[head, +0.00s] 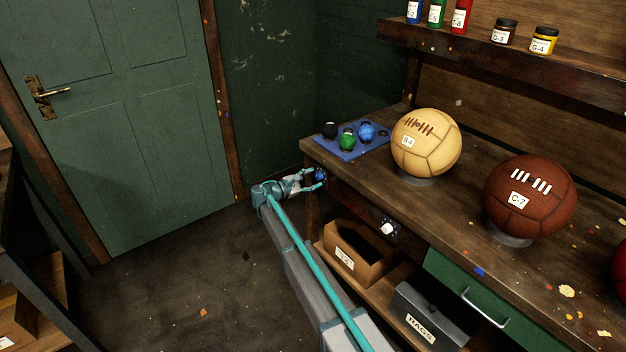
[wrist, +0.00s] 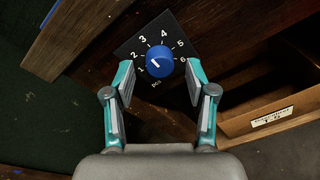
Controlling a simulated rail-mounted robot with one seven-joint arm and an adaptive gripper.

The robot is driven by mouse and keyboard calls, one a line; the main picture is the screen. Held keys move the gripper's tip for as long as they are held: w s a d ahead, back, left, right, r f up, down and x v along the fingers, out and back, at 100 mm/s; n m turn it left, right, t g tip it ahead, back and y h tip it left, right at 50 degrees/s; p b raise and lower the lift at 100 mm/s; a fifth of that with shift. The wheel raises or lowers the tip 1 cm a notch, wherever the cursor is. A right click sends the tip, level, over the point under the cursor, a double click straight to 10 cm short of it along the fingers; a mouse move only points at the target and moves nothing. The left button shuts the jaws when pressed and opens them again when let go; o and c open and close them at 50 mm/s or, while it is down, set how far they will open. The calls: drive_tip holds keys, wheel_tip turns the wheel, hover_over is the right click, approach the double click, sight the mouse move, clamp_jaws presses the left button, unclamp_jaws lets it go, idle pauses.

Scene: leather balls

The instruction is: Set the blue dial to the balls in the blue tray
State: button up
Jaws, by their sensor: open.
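The blue dial (wrist: 160,61) sits on a black plate marked 1 to 6 and "pcs" on the bench front. Its short white mark appears to point toward 1. My gripper (wrist: 160,85) is open, its fingers on either side of the dial without visibly gripping it. In the head view, my gripper (head: 321,179) is at the bench's left end, partly covering the blue dial (head: 319,173). The blue tray (head: 357,152) lies on the bench top above. A black ball (head: 330,130), a green ball (head: 347,141) and a blue ball (head: 366,131) show in it.
A white dial (head: 388,228) is further right on the bench front. A tan ball (head: 426,143) and a brown ball (head: 530,196) stand on the bench. An open cardboard box (head: 345,261) and a grey rags box (head: 428,318) sit below.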

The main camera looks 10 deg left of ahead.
drive_tip(key=v, duration=1.1)
drive_tip(key=shift+s+a, duration=0.15)
drive_tip(key=s+d+f+m+g+y, duration=0.3)
drive_tip(key=s+d+f+m+g, duration=0.2)
drive_tip(key=s+d+f, duration=0.75)
drive_tip(key=s+d+f+m+g+y, duration=0.3)
drive_tip(key=s+d+f+m+g, duration=0.45)
drive_tip(key=s+f, duration=0.85)
drive_tip(key=s+d+f+m+g+y, duration=0.2)
drive_tip(key=s+d, duration=0.3)
drive_tip(key=s, duration=0.8)
drive_tip(key=s+d+f+m+g+y, duration=0.2)
drive_tip(key=s+d, duration=0.4)
drive_tip(key=s, duration=0.7)
drive_tip(key=s+d+f+m+g+y+p, duration=0.1)
drive_tip(key=s+d, duration=0.5)
drive_tip(key=s, duration=0.7)
drive_tip(key=shift+f+m+g+y, duration=0.45)
drive_tip(key=shift+f+m+y, duration=0.1)
drive_tip(key=shift+m, duration=0.7)
